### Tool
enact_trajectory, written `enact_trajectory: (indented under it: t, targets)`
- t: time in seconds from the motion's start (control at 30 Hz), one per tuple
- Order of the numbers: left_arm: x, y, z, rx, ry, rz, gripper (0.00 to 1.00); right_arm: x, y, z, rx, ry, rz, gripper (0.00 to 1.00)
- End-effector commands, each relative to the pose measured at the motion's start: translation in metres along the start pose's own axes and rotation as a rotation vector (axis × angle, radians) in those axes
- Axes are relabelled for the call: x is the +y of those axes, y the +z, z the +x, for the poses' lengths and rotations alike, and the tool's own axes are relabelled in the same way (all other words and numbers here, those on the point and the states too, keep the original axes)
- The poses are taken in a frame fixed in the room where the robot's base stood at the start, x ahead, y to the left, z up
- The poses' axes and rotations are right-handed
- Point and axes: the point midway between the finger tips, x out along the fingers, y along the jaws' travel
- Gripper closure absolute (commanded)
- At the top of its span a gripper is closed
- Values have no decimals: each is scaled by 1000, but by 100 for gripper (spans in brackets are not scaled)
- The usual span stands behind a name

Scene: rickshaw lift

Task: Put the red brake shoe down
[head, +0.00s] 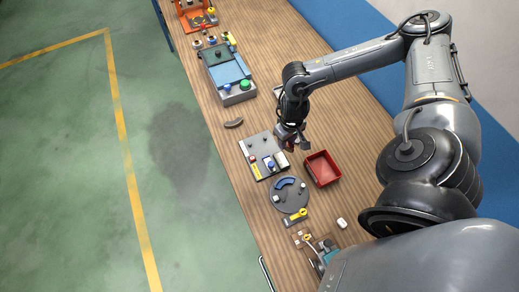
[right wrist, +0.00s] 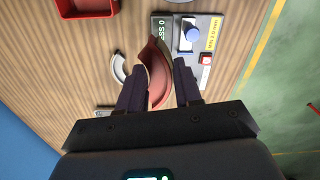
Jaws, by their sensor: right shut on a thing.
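The red brake shoe (right wrist: 157,78) is a curved red piece between the fingers of my right gripper (right wrist: 160,70), which is shut on it. In the head view my right gripper (head: 291,138) is over the bench, at the far right edge of the dark grey gauge plate (head: 258,148). Only a small reddish bit of the shoe shows there. Whether it touches the bench I cannot tell. A pale curved piece (right wrist: 119,67) lies left of the shoe in the right wrist view. My left gripper is not in view.
A red tray (head: 310,162) stands close to the right gripper. A round grey plate with a blue arc (head: 286,184), a small white object (head: 341,223) and a dark grey curved piece (head: 234,124) lie on the wooden bench (head: 345,125). Bare wood lies right of the tray.

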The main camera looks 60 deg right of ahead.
Motion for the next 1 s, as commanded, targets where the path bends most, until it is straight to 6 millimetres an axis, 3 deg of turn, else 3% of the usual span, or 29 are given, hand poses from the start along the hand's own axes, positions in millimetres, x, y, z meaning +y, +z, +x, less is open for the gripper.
enact_trajectory:
  t: [0.17,0.7,1.0]
  targets:
    - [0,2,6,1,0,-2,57,5,2,17,0,-2,6,100]
    - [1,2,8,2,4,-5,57,-39,-81,74,0,-2,7,100]
    - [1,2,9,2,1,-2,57,-44,-93,86,-2,1,6,100]
